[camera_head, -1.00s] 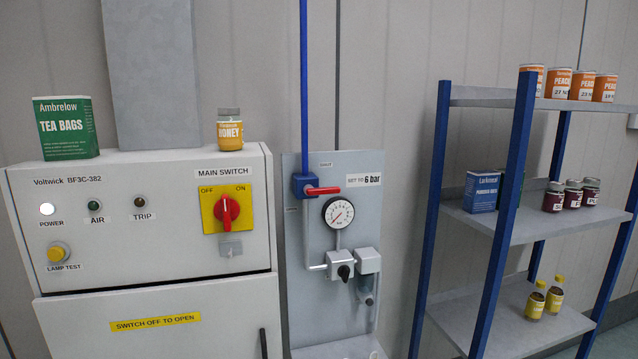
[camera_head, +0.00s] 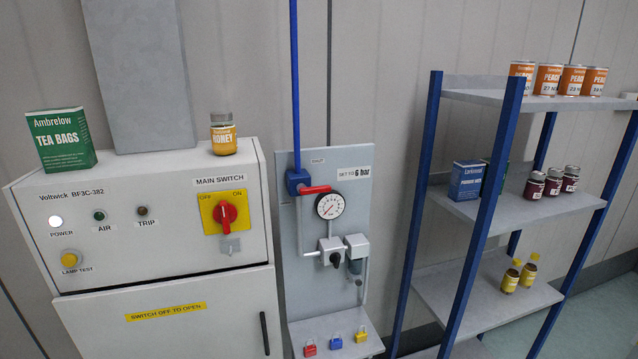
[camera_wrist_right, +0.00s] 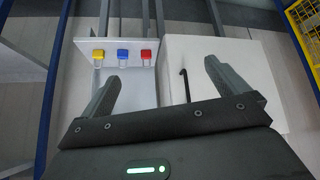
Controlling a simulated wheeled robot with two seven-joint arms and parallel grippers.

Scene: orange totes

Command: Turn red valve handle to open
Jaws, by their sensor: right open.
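The red valve handle (camera_head: 315,190) sticks out horizontally to the right from a blue valve body (camera_head: 297,180), at the foot of a vertical blue pipe (camera_head: 294,80). It is on a grey panel, just above a round pressure gauge (camera_head: 330,206). A small label that seems to read "SHUT" is above it. My right gripper (camera_wrist_right: 161,72) shows only in the right wrist view, its fingers apart and nothing between them. It is away from the handle, which that view does not show. My left gripper is in neither view.
Red, blue and yellow padlocks (camera_head: 336,342) sit on a ledge below the panel; they also show in the right wrist view (camera_wrist_right: 122,54). A white switch cabinet (camera_head: 165,285) stands left of the panel. A blue-posted shelf (camera_head: 480,205) with jars and cans stands right.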

